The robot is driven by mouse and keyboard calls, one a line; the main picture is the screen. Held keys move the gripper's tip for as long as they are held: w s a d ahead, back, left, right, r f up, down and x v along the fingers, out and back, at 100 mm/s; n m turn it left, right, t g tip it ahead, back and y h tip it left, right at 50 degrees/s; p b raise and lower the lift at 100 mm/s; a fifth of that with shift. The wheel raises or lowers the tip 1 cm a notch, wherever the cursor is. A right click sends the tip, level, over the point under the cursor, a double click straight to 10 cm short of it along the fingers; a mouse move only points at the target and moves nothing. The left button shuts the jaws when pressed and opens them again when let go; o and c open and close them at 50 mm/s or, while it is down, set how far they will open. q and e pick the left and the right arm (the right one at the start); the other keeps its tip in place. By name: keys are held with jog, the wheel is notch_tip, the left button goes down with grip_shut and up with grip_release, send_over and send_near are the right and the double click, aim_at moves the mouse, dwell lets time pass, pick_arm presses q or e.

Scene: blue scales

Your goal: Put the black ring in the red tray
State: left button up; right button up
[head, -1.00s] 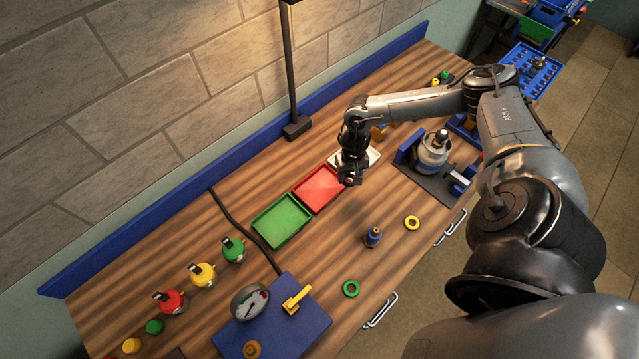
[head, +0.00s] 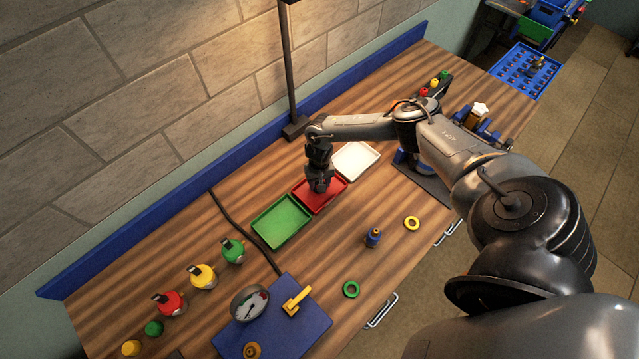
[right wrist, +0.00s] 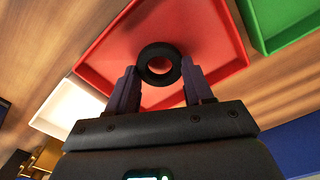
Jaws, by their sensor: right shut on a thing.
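The black ring (right wrist: 146,56) is held between the fingertips of my right gripper (right wrist: 160,72) in the right wrist view. Behind it in that view lies the red tray (right wrist: 215,35). In the head view my right gripper (head: 319,186) is over the red tray (head: 328,202), pointing down. The ring cannot be made out there, being dark against the gripper. I cannot tell how high the ring is above the tray floor. The tray looks empty otherwise. My left gripper is not in view.
A green tray (head: 281,221) and a white tray (head: 357,160) stand on either side of the red tray. A yellow ring (head: 412,223), a green ring (head: 351,289) and a blue object (head: 373,237) are on the wooden table. A lamp post (head: 290,75) stands behind.

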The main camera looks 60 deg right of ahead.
jog(key=shift+f, duration=0.45)
jog(key=shift+f, duration=0.45)
jog(key=o, duration=1)
jog(key=shift+d, duration=0.1)
jog(key=shift+w, duration=0.1)
